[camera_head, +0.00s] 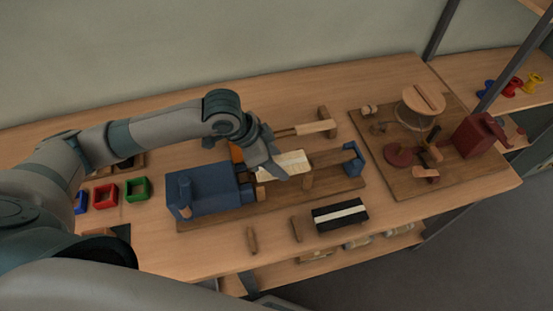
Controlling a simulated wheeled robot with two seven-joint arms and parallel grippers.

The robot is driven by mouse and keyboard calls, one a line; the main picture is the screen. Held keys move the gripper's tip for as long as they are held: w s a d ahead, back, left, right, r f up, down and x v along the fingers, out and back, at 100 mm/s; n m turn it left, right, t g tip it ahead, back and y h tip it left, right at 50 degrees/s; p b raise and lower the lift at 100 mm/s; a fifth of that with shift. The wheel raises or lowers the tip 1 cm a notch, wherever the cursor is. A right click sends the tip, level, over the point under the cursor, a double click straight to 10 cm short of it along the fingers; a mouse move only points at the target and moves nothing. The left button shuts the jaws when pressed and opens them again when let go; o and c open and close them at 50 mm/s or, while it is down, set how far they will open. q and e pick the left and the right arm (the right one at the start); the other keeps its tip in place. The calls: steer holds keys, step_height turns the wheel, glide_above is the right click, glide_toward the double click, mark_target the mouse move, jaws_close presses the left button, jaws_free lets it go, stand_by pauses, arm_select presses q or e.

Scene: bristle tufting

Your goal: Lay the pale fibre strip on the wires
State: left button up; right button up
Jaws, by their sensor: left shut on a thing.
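A pale fibre strip (292,163) is at my left gripper (268,165), over the middle of a long wooden base board (335,187). The gripper is shut on it from the left and hides part of it. A blue block (205,190) is fixed at the board's left end and a smaller blue post (353,162) at its right end. The wires are too thin to make out clearly between them. I cannot tell whether the strip touches them. My right gripper is not in view.
Red (105,194) and green (138,189) trays sit at left. A black block with a white stripe (340,215) lies in front of the board, and a wooden mallet (315,127) behind it. A second board at right holds a dark red device (478,135) and a wooden-topped drum (420,102).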

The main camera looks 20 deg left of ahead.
arm_select(q)
steer(key=shift+f, duration=0.6)
steer(key=shift+f, duration=0.2)
stand_by(0.7)
steer(key=o, duration=1.2)
steer(key=shift+o, duration=0.2)
steer(key=shift+a+r, duration=0.1)
steer(key=b+v, duration=0.1)
steer(key=v, duration=1.6)
steer(key=shift+b, duration=0.3)
